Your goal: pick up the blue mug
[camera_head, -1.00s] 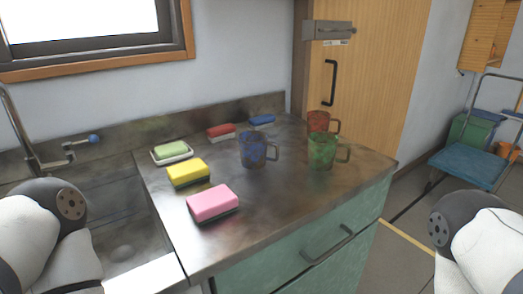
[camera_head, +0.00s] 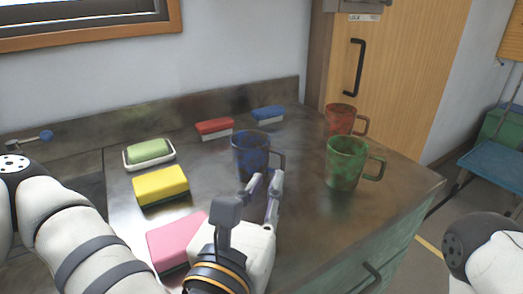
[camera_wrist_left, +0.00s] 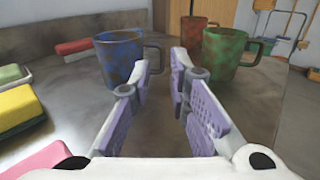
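The blue mug (camera_head: 248,154) stands upright on the metal counter, its handle pointing right in the head view. It also shows in the left wrist view (camera_wrist_left: 119,50), left of centre, with its handle by the fingers. My left gripper (camera_head: 262,184) is in front of the mug, fingers pointing at its handle side. In the left wrist view the gripper (camera_wrist_left: 161,76) is open, with an empty gap between its purple pads. My right gripper is out of view; only part of my right arm shows.
A green mug (camera_head: 346,164) and a red mug (camera_head: 340,118) stand to the right. Yellow (camera_head: 161,186), pink (camera_head: 173,243), red (camera_head: 214,128) and blue (camera_head: 267,114) sponges lie about, with a green soap (camera_head: 149,150) on a white dish. The counter (camera_head: 405,182) is clear at right.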

